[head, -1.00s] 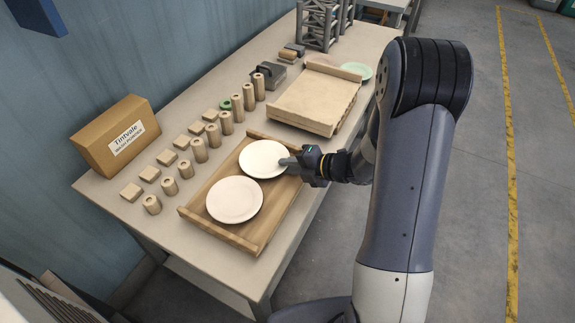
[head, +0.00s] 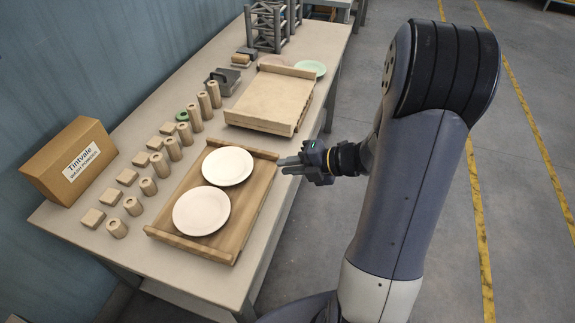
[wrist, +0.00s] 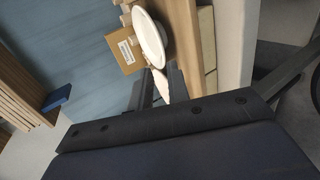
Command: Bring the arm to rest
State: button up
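My gripper (head: 290,165) is held out at the right edge of the near wooden tray (head: 254,215), beside the far white plate. Its two fingers show with a gap between them and nothing held; in the wrist view my gripper (wrist: 160,86) also has its fingers apart. The white plate (head: 228,165) lies flat in the far half of the tray. A slightly pinkish plate (head: 201,211) lies in the near half. The wrist view shows the white plate (wrist: 149,38) beyond the fingers, with part of the pinkish plate (wrist: 163,87) between them.
A second wooden tray (head: 268,97) stands farther along the table, with a green plate (head: 311,68) beyond it. Several wooden cylinders (head: 172,149) and blocks line the left side, near a cardboard box (head: 70,160). Open floor (head: 420,290) lies right of the table.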

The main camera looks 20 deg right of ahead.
aim_at(251, 170)
jog(key=x, duration=1.2)
jog(key=shift+w+f, duration=0.1)
jog(key=shift+f, duration=0.15)
jog(key=shift+r, duration=0.3)
